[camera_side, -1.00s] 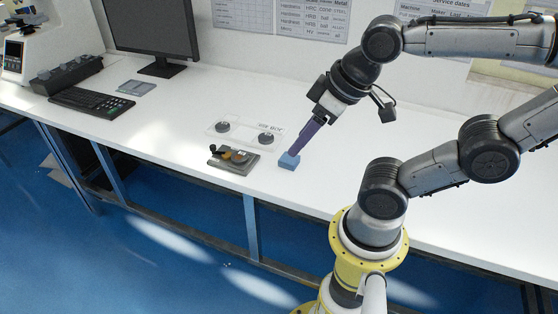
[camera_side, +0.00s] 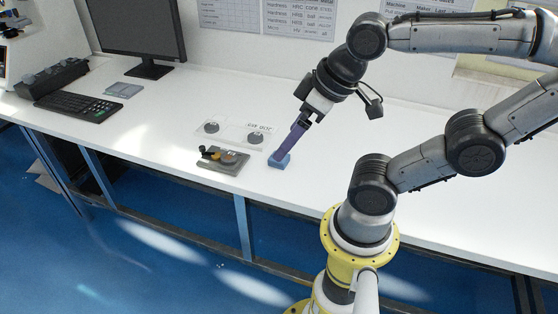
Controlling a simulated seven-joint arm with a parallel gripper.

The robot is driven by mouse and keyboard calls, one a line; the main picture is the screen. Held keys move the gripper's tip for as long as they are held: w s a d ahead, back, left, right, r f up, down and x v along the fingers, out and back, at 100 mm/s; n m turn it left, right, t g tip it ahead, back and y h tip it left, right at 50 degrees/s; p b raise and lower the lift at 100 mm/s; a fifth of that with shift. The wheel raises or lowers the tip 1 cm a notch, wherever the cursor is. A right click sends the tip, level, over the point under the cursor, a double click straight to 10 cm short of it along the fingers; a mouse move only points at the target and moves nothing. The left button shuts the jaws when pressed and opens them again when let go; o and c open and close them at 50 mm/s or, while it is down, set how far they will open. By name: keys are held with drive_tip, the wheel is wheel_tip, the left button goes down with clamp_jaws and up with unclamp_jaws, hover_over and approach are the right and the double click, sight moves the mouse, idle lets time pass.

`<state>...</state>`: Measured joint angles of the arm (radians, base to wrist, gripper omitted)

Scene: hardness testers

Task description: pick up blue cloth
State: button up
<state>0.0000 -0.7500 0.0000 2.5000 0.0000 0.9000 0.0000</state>
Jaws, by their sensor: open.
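The blue cloth (camera_side: 279,162) is a small folded block lying on the white bench, to the right of a small dark plate. My gripper (camera_side: 282,154) comes down from the upper right, and its purple fingers reach the cloth. The fingertips overlap the top of the cloth in this view. The jaws are open. I cannot tell from this side whether the cloth lies between them or whether they touch it.
The dark plate (camera_side: 222,163) with a round disc and an orange part sits just left of the cloth. A keyboard (camera_side: 78,107) and monitor stand farther left. The bench (camera_side: 430,205) is clear to the right.

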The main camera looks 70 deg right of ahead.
drive_tip(key=w+d+m+g+h, duration=0.1)
drive_tip(key=w+d+m, duration=0.3)
drive_tip(key=w+m, duration=0.25)
drive_tip(key=w+d+m+g, duration=0.1)
drive_tip(key=w+d+m, duration=0.3)
drive_tip(key=w+m, duration=0.25)
drive_tip(key=m+g+y, duration=0.1)
drive_tip(key=m+g, duration=0.3)
drive_tip(key=m, duration=0.2)
hover_over(282, 164)
drive_tip(key=w+d, duration=0.2)
drive_tip(key=w, duration=0.1)
wheel_tip(282, 164, down, 14)
drive_tip(key=f, duration=0.8)
drive_tip(key=shift+s+a+f, duration=0.1)
drive_tip(key=shift+a+f, duration=0.15)
drive_tip(key=shift+s+d+f, duration=0.1)
drive_tip(key=shift+s+f, duration=0.05)
drive_tip(key=shift+f, duration=1.2)
drive_tip(key=shift+s+f, duration=0.15)
drive_tip(key=shift+f, duration=1.15)
